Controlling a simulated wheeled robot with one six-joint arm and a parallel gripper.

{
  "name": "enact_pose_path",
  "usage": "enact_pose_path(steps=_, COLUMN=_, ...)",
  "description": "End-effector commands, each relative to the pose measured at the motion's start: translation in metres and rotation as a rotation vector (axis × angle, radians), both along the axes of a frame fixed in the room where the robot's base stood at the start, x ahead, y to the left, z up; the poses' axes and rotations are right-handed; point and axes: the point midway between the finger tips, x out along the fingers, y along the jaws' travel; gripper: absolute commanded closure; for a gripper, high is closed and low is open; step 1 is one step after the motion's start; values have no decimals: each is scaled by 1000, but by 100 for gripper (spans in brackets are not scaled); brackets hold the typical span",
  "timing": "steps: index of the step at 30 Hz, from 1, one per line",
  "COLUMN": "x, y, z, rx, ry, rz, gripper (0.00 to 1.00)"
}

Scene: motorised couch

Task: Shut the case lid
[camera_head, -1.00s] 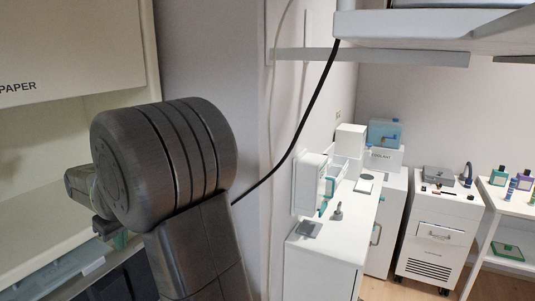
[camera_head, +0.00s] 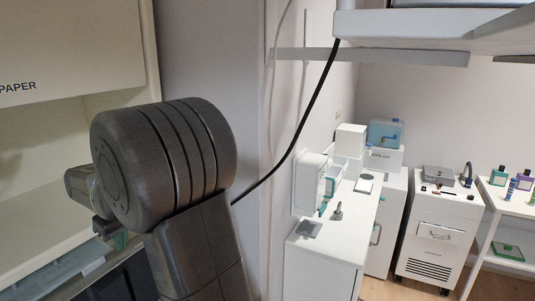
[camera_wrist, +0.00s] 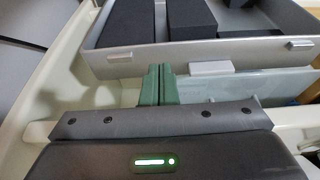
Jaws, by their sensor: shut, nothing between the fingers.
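In the wrist view, my gripper (camera_wrist: 160,85) has its two green fingers together, with nothing between them. Just beyond the fingertips is an open grey case (camera_wrist: 240,53) with dark blocks inside and light catches on its near wall. Whether the fingers touch the case is unclear. I cannot make out which part is the lid. In the head view, my dark arm hides most of the gripper, and only a bit of green finger (camera_head: 120,241) shows at the cabinet's shelf.
A pale cabinet (camera_head: 65,45) marked "PAPER" encloses the shelf space at left. A pale translucent panel (camera_wrist: 235,86) with a white tab (camera_wrist: 210,68) lies in front of the case. A black cable hangs right of my arm. A white counter (camera_head: 320,262) stands farther right.

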Motion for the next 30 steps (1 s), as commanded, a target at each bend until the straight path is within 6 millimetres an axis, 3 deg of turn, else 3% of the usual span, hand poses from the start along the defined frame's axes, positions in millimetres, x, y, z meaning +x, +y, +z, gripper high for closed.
enact_pose_path(steps=30, x=4, y=7, z=-25, rx=0, ry=0, rz=0, gripper=100)
